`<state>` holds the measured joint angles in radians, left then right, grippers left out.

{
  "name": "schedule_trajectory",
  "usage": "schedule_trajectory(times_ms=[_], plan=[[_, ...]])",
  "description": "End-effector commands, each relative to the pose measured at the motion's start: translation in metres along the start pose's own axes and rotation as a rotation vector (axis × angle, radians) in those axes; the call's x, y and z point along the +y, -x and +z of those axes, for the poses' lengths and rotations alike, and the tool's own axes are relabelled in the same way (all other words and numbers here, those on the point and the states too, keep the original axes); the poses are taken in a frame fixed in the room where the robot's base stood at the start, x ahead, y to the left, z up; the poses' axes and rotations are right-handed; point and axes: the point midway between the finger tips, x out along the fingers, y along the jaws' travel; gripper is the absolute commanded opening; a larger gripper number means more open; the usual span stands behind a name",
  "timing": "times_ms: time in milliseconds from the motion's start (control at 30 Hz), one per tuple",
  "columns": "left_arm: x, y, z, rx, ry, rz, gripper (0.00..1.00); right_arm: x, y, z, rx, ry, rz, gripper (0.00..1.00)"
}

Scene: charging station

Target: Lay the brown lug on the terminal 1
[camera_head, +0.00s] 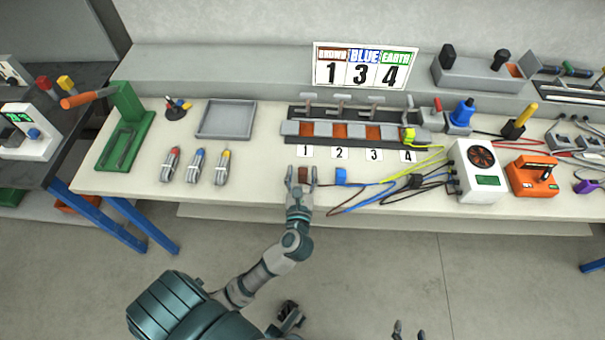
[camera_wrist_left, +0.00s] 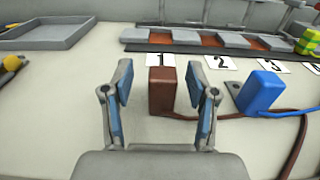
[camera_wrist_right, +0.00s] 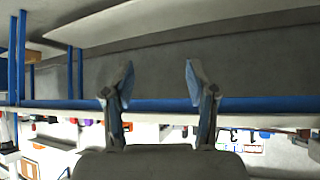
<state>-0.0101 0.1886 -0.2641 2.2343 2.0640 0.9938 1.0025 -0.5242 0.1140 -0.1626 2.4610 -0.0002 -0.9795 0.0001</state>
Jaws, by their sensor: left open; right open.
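The brown lug (camera_head: 303,174) is a small block on a brown wire, lying near the bench's front edge below label 1. In the left wrist view the brown lug (camera_wrist_left: 162,91) stands between and just beyond the fingers. My left gripper (camera_head: 299,173) is open around its near side, apart from it as far as I can tell; it also shows in the left wrist view (camera_wrist_left: 161,85). Terminal 1 (camera_head: 308,130) is the leftmost bay of the terminal block, behind label 1 (camera_head: 305,151). My right gripper (camera_wrist_right: 158,80) is open and empty, away from the bench; it shows at the head view's bottom (camera_head: 408,330).
The blue lug (camera_head: 340,176) lies just right of the brown one. A green-yellow lug (camera_head: 410,133) sits at terminal 4. A sign (camera_head: 361,68) reads brown 1, blue 3, earth 4. Wires, a white meter (camera_head: 478,172) and an orange device (camera_head: 533,176) lie right. A grey tray (camera_head: 226,119) stands left.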

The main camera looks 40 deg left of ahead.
Motion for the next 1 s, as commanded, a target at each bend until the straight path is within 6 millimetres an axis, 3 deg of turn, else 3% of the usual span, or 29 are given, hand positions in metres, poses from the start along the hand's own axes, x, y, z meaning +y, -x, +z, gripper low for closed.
schedule_trajectory(times_ms=[233, 467, 800, 1000], plan=[[0.0, -0.002, 0.001, 0.0, 0.001, 0.0, 0.58, -0.001, -0.001, -0.001, 0.005, -0.001, -0.001, 0.57], [0.001, -0.002, 0.0, 0.0, 0.001, 0.0, 0.02, -0.001, -0.001, 0.0, 0.002, -0.001, -0.001, 0.57], [0.001, -0.002, 0.0, 0.001, 0.001, 0.001, 0.02, -0.001, 0.001, 0.001, -0.003, 0.005, -0.003, 0.57], [0.001, -0.002, 0.011, 0.0, 0.004, 0.001, 0.02, 0.002, 0.007, 0.011, -0.068, 0.003, 0.003, 0.57]])
